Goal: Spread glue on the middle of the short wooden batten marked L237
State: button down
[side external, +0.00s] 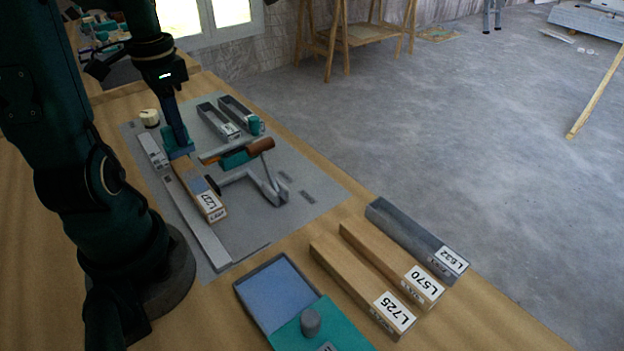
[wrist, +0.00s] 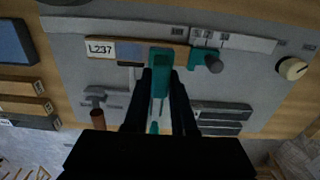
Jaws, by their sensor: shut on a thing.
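The short wooden batten marked L237 (side external: 213,204) lies on the grey mat, its label at the near end. It also shows in the wrist view (wrist: 130,51). A pale grey-blue patch (side external: 199,185) shows on its upper face; I cannot tell if it is glue. My gripper (side external: 177,143) is over the far part of the batten, shut on a teal tool (wrist: 160,60). The tool's lower end is at the batten; contact is unclear, and the fingers hide part of it. A teal part with a dark knob (wrist: 204,60) shows beside it.
A long grey strip (side external: 196,222) lies along the batten. A brown-handled hammer-like tool (side external: 270,190) and two grey channels (side external: 218,122) lie right of it. A blue tray (side external: 277,290) and labelled bars (side external: 365,290) are nearer. A white-topped pot (side external: 149,117) stands at the far end.

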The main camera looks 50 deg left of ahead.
jog(key=shift+r, duration=1.85)
jog(key=shift+n, duration=0.5)
jog(key=shift+r+n, duration=0.25)
jog(key=shift+n, duration=0.25)
jog(key=w+d+r+m, duration=0.1)
jog(key=w+d, duration=0.4)
jog(key=d, duration=0.3)
jog(key=w+d+r+m, duration=0.1)
jog(key=w+d+r, duration=0.1)
jog(key=w+d, duration=0.3)
jog(key=d, duration=0.3)
jog(key=shift+w+r, duration=0.15)
jog(key=shift+w, duration=0.2)
jog(key=shift+a, duration=0.1)
